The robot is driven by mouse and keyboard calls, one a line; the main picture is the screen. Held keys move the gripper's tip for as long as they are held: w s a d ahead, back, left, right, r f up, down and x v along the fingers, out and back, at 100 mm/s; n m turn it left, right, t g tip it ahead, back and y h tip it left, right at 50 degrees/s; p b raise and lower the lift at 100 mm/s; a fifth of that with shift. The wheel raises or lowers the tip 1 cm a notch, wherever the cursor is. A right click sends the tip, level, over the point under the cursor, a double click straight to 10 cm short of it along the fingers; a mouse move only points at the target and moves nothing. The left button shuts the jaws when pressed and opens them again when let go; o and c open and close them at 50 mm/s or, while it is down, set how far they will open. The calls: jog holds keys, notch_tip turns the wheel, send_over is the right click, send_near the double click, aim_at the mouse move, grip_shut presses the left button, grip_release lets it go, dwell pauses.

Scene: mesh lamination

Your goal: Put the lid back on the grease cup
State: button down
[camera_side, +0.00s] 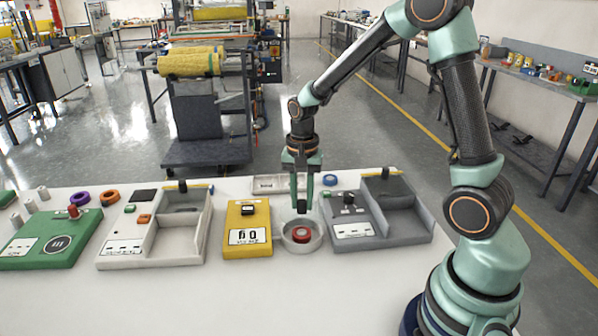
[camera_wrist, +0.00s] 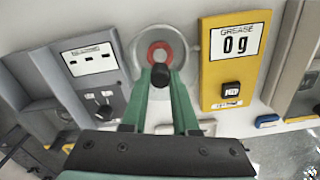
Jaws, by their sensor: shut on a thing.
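The round pale cup (camera_side: 287,240) stands on the white table, with a red round thing (camera_side: 302,234) inside it. In the wrist view the cup (camera_wrist: 184,46) is a pale, see-through-looking circle around a red ring (camera_wrist: 150,50). My gripper (camera_side: 302,206) points straight down above the cup. It is shut on a small black round knob, which the wrist view (camera_wrist: 160,75) shows between the fingertips. The knob overlaps the red ring there. I cannot tell whether a clear lid hangs below the knob. In the side view the knob appears apart from the red thing.
A yellow grease scale (camera_side: 236,214) reading 0 g stands just left of the cup. A grey tray unit (camera_side: 410,222) stands close on the right. A blue ring (camera_side: 330,180) and a pale shallow tray (camera_side: 266,184) lie behind. The table front is clear.

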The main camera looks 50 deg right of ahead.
aim_at(302, 215)
jog(key=shift+f, duration=2.3)
jog(key=shift+f, duration=0.15)
dwell(0.3)
jog(key=shift+c, duration=0.6)
grip_release()
jog(key=shift+r, duration=3.5)
